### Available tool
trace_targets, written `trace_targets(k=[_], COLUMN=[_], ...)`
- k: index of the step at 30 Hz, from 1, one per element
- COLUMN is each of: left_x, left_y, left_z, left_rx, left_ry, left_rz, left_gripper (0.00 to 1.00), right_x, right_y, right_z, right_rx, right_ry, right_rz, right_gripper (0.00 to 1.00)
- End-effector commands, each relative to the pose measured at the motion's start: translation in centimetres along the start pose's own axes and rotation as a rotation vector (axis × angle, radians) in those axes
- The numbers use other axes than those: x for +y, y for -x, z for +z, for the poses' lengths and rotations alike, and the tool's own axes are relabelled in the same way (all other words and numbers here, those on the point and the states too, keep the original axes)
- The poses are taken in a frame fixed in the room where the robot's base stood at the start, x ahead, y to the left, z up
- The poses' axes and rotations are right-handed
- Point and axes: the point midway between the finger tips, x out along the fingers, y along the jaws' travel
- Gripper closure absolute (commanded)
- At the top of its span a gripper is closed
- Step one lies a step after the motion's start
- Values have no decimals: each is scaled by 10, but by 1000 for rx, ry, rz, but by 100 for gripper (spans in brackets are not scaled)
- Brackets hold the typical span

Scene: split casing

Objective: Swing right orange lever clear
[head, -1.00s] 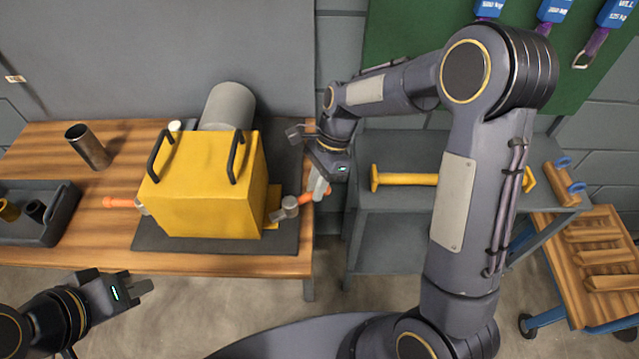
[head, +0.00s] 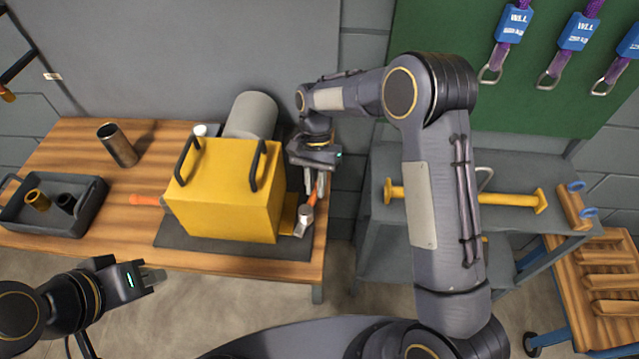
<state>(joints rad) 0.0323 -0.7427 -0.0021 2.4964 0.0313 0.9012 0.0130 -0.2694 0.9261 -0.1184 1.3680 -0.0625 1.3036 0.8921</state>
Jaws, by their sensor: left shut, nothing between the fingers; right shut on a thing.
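The yellow casing (head: 225,195) with two black handles sits on a dark mat (head: 180,238) on the wooden bench. The right orange lever (head: 313,192) stands at the casing's right side, with a grey pivot end (head: 303,222) near the mat's right edge. My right gripper (head: 316,185) is shut on this lever; its fingers hide part of it. The lever points back, along the casing's right side. The left orange lever (head: 146,199) sticks out to the left of the casing. My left gripper (head: 152,278) is shut and empty in front of the bench's front edge.
A grey cylinder (head: 252,115) lies behind the casing. A metal cup (head: 118,146) and a dark tray (head: 88,207) with small parts stand at the left. A grey cart (head: 390,232) with a yellow bar (head: 508,199) stands right of the bench.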

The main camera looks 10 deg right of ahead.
Motion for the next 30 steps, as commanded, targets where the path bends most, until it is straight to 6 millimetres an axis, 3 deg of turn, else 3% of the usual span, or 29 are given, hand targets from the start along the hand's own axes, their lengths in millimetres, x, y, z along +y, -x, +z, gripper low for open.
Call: trace_targets(k=[19,20,24,30], left_x=[0,0,0,0], left_y=[1,1,1,1], left_z=[-1,-1,-1,0], left_rx=[0,0,0,0], left_ry=[0,0,0,0], left_rz=[0,0,0,0], left_gripper=[100,100,100,100], right_x=[-4,-4,-4,-4], right_y=[2,2,1,1], right_z=[0,0,0,0], right_rx=[11,12,11,10], right_ry=[48,48,48,48], right_rz=[17,17,17,18], right_gripper=[100,82,64,61])
